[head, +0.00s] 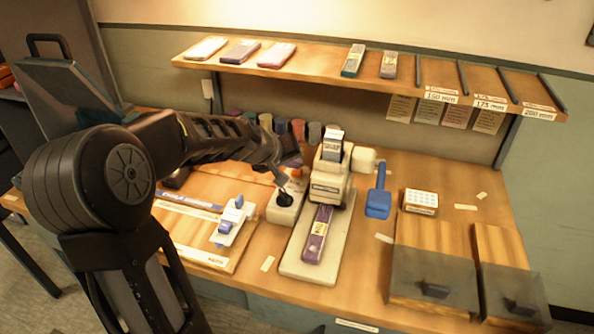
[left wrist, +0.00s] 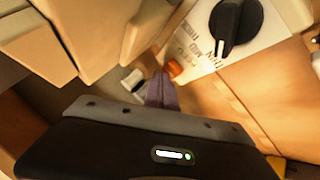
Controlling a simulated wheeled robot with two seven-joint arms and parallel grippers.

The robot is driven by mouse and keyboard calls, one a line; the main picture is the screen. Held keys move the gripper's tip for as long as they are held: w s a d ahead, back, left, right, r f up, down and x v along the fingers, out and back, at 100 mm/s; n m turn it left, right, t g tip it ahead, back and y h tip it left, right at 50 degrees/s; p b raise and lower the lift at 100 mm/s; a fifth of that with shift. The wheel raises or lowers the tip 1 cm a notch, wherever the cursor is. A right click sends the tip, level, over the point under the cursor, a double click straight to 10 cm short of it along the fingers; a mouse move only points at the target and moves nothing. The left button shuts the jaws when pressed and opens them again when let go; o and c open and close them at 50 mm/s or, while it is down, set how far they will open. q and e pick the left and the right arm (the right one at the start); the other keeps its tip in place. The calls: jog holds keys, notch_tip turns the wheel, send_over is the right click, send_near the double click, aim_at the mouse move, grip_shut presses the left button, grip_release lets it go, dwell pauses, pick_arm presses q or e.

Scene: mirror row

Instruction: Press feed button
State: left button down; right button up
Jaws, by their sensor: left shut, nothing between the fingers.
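A pale control box (head: 284,213) with a black knob (head: 285,199) stands left of the cream machine (head: 327,187). The left wrist view shows the knob (left wrist: 236,25) on a printed white panel (left wrist: 205,48). A small orange round button (left wrist: 175,68) sits at the panel's edge. I cannot read whether its label says feed. My left gripper (head: 282,180) is shut and empty, just above and behind the knob in the head view. Its fingertips (left wrist: 162,82) appear right beside the orange button; I cannot tell whether they touch. My right gripper is not in view.
A purple block (head: 317,236) lies on the machine's pale base (head: 303,268). A blue-handled tool (head: 379,195) and a white keypad box (head: 421,200) stand to the right. A board with a blue-and-white slider (head: 232,218) lies left. A shelf (head: 325,67) runs above.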

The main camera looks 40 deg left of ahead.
aim_at(295, 172)
pick_arm(q)
jog(key=shift+f+b, duration=0.45)
dwell(0.3)
dwell(0.3)
jog(key=shift+r+p, duration=0.8)
jog(key=shift+r, duration=0.15)
notch_tip(295, 172, up, 5)
jog(key=p, duration=0.4)
dwell(0.8)
